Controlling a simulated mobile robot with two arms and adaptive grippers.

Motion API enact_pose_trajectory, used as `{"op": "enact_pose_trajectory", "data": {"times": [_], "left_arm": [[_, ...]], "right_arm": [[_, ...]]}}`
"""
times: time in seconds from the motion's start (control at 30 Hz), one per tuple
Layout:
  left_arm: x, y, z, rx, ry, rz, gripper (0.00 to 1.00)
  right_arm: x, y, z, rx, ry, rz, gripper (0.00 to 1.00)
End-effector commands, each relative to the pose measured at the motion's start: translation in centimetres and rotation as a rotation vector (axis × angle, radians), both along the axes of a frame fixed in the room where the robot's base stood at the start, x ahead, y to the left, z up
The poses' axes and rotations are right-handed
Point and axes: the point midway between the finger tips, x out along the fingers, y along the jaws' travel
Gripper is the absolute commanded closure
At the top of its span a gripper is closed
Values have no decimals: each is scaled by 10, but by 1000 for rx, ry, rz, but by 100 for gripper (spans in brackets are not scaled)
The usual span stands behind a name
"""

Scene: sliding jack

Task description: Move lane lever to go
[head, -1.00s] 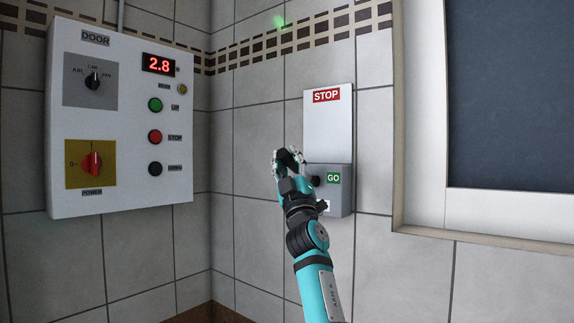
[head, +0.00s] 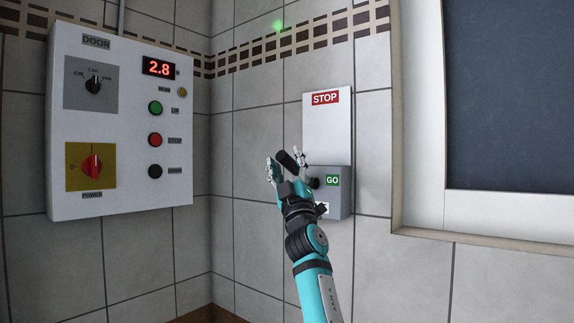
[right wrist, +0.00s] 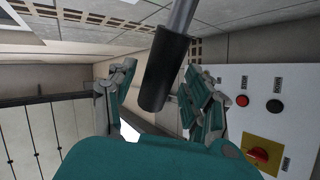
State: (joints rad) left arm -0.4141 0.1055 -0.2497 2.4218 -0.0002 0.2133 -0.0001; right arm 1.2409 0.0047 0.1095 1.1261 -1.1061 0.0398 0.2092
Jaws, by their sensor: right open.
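The lane lever box on the wall has a white upper plate (head: 326,125) with a red STOP label (head: 325,98). Its grey lower part (head: 342,204) bears a green GO label (head: 333,181). The lever's black grip (head: 287,160) sticks out in front of the box, at about the height of the GO part. In the right wrist view the black grip (right wrist: 163,75) and its metal shaft show between my spread fingers. My right gripper (head: 286,168) is open around the grip, with gaps on both sides. My wrist hides part of the box. My left gripper is out of view.
A white DOOR control panel (head: 125,190) with knobs, buttons and a red display reading 2.8 hangs on the left wall. A framed dark window (head: 510,100) is at the right. The tiled wall between panel and box is bare.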

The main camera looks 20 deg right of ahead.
Motion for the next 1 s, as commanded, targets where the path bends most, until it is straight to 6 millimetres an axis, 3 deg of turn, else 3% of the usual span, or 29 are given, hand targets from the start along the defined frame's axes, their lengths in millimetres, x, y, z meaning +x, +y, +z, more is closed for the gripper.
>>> {"op": "enact_pose_trajectory", "data": {"times": [0.27, 0.73, 1.0], "left_arm": [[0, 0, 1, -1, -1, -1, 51], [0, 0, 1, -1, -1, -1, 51], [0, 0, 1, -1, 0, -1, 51]], "right_arm": [[-12, -2, -13, -2, 0, -6, 49], [-72, 7, -78, 0, 2, 0, 49], [-83, 8, -88, -1, 0, -1, 49]]}}
